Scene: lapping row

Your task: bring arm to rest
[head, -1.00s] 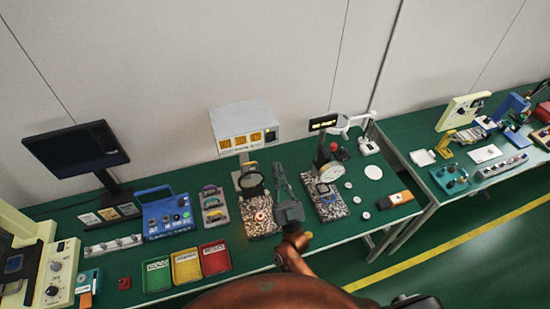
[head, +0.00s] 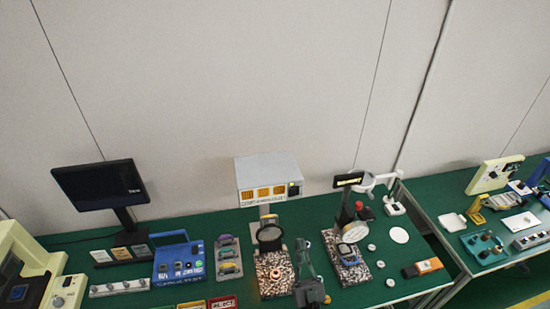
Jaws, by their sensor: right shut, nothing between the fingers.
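My right gripper (head: 304,262) shows at the lower middle of the head view, pointing up the picture over the green bench (head: 205,222). Its fingers are shut with nothing between them. It appears between the two speckled stone stands, in front of the bench's near part. Only the gripper shows; the rest of the right arm is below the frame. My left gripper is not in view.
Left stone stand (head: 272,285) and right stone stand (head: 350,272) flank my gripper. A display box (head: 268,178), a black monitor (head: 98,184) and a blue case (head: 180,262) stand behind or left. A second bench (head: 450,200) is at right.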

